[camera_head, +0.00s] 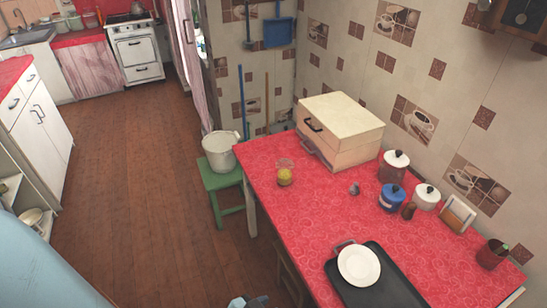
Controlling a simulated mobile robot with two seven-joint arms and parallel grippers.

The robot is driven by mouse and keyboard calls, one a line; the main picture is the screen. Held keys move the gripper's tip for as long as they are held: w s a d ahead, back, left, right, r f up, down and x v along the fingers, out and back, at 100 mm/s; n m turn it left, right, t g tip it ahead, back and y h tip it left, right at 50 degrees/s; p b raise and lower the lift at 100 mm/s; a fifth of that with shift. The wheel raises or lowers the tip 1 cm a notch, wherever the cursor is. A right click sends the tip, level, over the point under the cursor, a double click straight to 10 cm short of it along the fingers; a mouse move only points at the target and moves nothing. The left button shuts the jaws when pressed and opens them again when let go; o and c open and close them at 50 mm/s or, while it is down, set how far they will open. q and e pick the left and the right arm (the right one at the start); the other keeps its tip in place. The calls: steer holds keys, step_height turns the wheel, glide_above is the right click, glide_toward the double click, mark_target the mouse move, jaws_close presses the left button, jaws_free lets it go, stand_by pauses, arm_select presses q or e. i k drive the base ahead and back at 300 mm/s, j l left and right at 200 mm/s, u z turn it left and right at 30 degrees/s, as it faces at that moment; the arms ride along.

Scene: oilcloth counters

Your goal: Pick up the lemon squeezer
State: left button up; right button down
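On the red patterned table (310,220), near its far left edge, a yellow round thing (284,177) that looks like a lemon sits just in front of a small clear glass piece (285,163). A small grey cone-like piece (354,188) stands further right. I cannot tell for sure which of these small pieces is the lemon squeezer. At the bottom edge, a blue-grey and dark part (249,302), probably of my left gripper, barely shows, low and apart from these things; its fingers are hidden. My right gripper is not in view.
A cream box (340,122) stands at the table's back; canisters (392,197) and a napkin holder (458,214) line the wall side. A dark tray (396,292) with a white plate (359,266) lies in front. A pot (219,149) sits on a green stool (225,183). The floor left is clear.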

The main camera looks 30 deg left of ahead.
mark_target(285, 166)
steer(key=k+u, duration=0.15)
steer(key=u, duration=0.8)
steer(key=i+j+z, duration=0.1)
steer(key=j, duration=0.2)
steer(key=i+j+z, duration=0.25)
steer(key=i+j, duration=0.15)
steer(key=j, duration=0.25)
steer(key=i+j+z, duration=0.1)
steer(key=j, duration=0.25)
